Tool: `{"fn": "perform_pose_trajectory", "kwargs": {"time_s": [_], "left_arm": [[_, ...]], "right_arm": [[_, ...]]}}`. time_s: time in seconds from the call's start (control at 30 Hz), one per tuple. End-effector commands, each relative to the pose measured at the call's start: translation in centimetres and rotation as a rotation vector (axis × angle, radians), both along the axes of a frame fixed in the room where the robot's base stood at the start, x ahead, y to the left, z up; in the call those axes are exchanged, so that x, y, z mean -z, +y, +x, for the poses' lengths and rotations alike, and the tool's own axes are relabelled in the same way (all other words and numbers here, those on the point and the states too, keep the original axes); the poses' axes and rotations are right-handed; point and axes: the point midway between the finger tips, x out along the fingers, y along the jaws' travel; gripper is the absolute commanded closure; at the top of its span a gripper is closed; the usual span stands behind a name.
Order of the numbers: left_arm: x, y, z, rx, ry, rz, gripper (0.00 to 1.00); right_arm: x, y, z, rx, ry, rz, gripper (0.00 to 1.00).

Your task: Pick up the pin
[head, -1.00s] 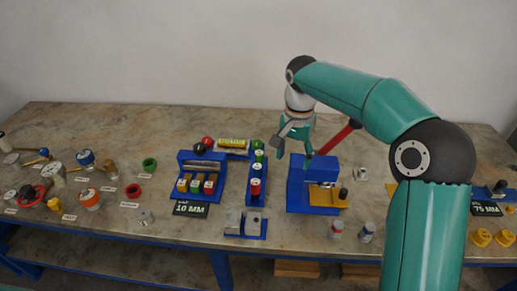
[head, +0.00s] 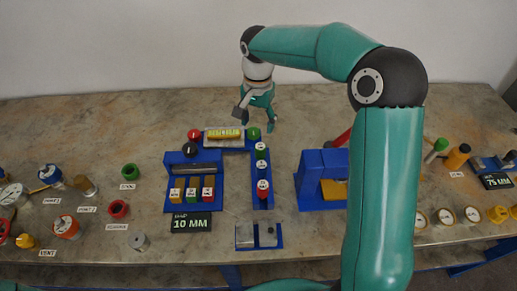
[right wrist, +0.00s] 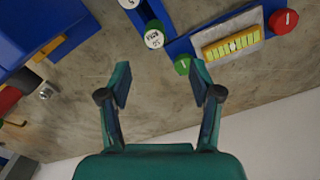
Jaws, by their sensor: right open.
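I cannot tell for sure which thing is the pin. Candidates are the round-topped red, green and white pieces standing in a narrow blue rack (head: 250,172), seen in the head view. Two labelled white tops (right wrist: 154,39) of that rack show at the top of the right wrist view. My right gripper (head: 256,116) is open and empty above the back of the bench, behind the rack. In the right wrist view its fingers (right wrist: 161,92) are apart, with a green knob (right wrist: 182,64) just beyond the right fingertip. My left gripper is not in view.
A yellow display (head: 225,134) sits between a red knob (head: 194,134) and the green knob. A blue station (head: 193,172) with a 10 MM readout (head: 192,225) stands left. A blue block (head: 322,178) stands right. The back of the bench (head: 120,117) is clear.

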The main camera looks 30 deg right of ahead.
Motion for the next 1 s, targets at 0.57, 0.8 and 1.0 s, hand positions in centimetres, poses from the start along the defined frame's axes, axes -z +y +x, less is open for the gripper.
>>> {"fn": "perform_pose_trajectory", "kwargs": {"time_s": [0.57,0.8,1.0], "left_arm": [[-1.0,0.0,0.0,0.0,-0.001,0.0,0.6],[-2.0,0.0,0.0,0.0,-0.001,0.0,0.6],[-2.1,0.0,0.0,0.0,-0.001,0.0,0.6]], "right_arm": [[7.2,-0.5,-0.5,0.012,0.003,0.001,0.36],[10.5,-0.5,-0.7,0.012,0.005,0.002,0.36],[11.4,-0.5,-0.6,0.011,0.0,0.001,0.36]]}}
